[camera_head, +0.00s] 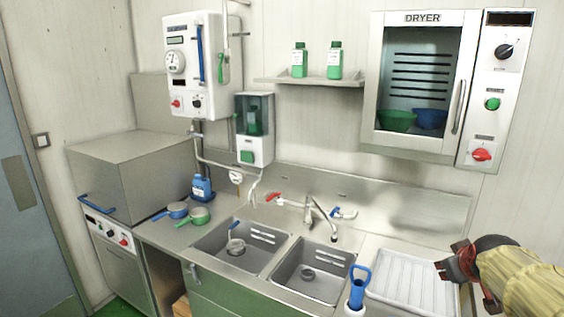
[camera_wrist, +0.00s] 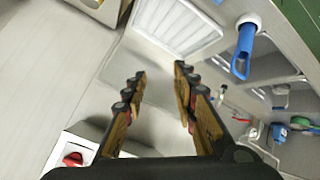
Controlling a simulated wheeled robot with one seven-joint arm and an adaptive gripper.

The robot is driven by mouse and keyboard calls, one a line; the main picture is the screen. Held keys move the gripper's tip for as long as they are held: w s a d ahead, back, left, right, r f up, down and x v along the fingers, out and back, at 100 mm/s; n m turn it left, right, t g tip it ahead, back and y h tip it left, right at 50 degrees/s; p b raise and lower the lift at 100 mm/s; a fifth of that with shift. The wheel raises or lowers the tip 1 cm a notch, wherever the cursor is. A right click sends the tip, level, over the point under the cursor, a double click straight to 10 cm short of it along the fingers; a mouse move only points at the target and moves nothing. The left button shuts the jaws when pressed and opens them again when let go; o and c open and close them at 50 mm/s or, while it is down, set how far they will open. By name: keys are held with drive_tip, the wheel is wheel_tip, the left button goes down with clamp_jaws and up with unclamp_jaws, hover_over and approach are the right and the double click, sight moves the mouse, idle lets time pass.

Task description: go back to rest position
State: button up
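My gripper (camera_head: 452,264) is at the right of the head view, in front of and above the right end of the white ribbed drain tray (camera_head: 407,280). In the wrist view my gripper (camera_wrist: 158,82) has its two fingers spread apart, with nothing between them. The tray also shows in the wrist view (camera_wrist: 178,28), beyond the fingertips. My yellow arm enters from the right edge of the head view.
A blue-handled tool (camera_head: 358,287) stands upright beside the tray. Two sinks (camera_head: 312,272) with a faucet (camera_head: 318,215) lie left of it. The dryer (camera_head: 420,85) hangs on the wall above, holding green and blue bowls. Two small pans (camera_head: 188,212) sit at the counter's left.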

drive_tip(key=s+a+f+g+y, duration=0.1)
drive_tip(key=s+a+f+y, duration=0.1)
drive_tip(key=s+a, duration=0.9)
drive_tip(key=s+a+f+m+g+y, duration=0.1)
drive_tip(key=s+a+f, duration=0.3)
drive_tip(key=s+a, duration=0.8)
drive_tip(key=a+g+y+b, duration=0.1)
drive_tip(key=a, duration=0.2)
drive_tip(key=shift+f, duration=0.35)
